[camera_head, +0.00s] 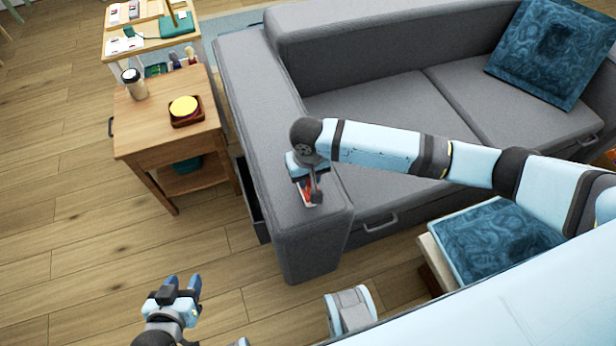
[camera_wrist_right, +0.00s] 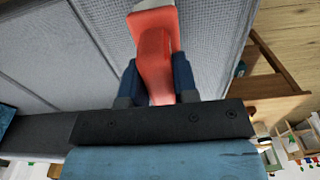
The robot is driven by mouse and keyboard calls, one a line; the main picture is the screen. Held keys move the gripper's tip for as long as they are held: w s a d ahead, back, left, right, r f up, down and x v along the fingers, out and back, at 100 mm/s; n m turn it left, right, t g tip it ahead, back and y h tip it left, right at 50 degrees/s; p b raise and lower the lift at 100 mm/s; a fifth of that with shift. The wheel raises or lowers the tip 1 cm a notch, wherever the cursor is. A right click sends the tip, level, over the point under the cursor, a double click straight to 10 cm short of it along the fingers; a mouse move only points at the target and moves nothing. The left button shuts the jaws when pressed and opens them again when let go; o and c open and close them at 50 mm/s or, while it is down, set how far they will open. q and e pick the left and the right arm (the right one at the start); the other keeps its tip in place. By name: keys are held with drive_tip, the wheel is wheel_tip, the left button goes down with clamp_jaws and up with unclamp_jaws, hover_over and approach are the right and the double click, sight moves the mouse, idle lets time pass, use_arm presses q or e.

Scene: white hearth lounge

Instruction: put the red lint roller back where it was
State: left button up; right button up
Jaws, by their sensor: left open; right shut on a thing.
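My right gripper (camera_head: 311,190) is over the front part of the grey sofa armrest (camera_head: 262,110). It is shut on the red lint roller (camera_wrist_right: 153,45), which shows between its two blue fingers in the right wrist view. The roller's far end looks pale and is cut off by the top of that view. In the head view only small bits of red show, with the gripper covering the rest. I cannot tell whether the roller touches the armrest. My left gripper (camera_head: 181,287) is open and empty above the wooden floor at the lower left.
A wooden side table (camera_head: 150,125) left of the sofa holds a cup (camera_head: 134,84) and a dark square item with a yellow disc (camera_head: 184,107). A shelf unit (camera_head: 125,47) stands behind it. Blue cushions lie on the sofa's right and at lower right. Floor at left is clear.

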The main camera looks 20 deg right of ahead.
drive_tip(key=shift+f, duration=0.1)
drive_tip(key=o, duration=1)
drive_tip(key=shift+c, duration=0.2)
